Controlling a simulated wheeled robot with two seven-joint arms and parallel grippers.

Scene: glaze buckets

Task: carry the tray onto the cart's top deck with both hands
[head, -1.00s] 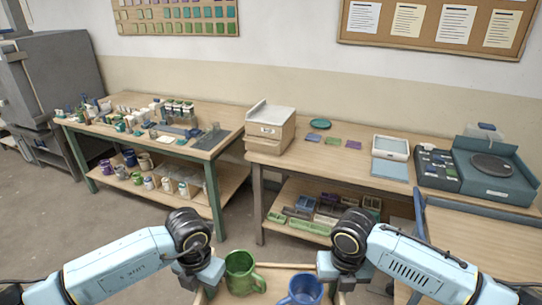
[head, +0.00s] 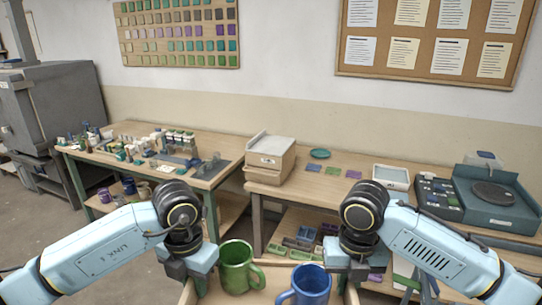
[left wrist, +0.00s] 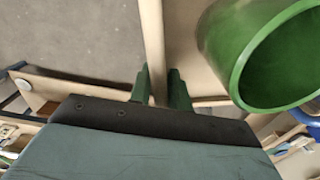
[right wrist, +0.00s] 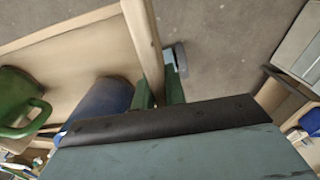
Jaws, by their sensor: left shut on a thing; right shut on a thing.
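The wooden tray (head: 272,264) is held in front of me at the bottom of the head view, with a green mug (head: 236,268) and a blue mug (head: 312,287) standing on it. My left gripper (head: 192,280) is shut on the tray's left wall; the left wrist view shows the green fingers (left wrist: 160,88) on either side of that wall, next to the green mug. My right gripper (head: 345,275) is shut on the right wall; the right wrist view shows its fingers (right wrist: 160,95) around it, near the blue mug. The cart cannot be made out for sure.
A long workbench (head: 335,167) with a beige box (head: 270,158) and a dark turntable unit (head: 490,192) stands ahead. Another bench (head: 140,135) with jars and tools stands to the left, by a grey kiln (head: 50,105). Bare floor shows at the far left.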

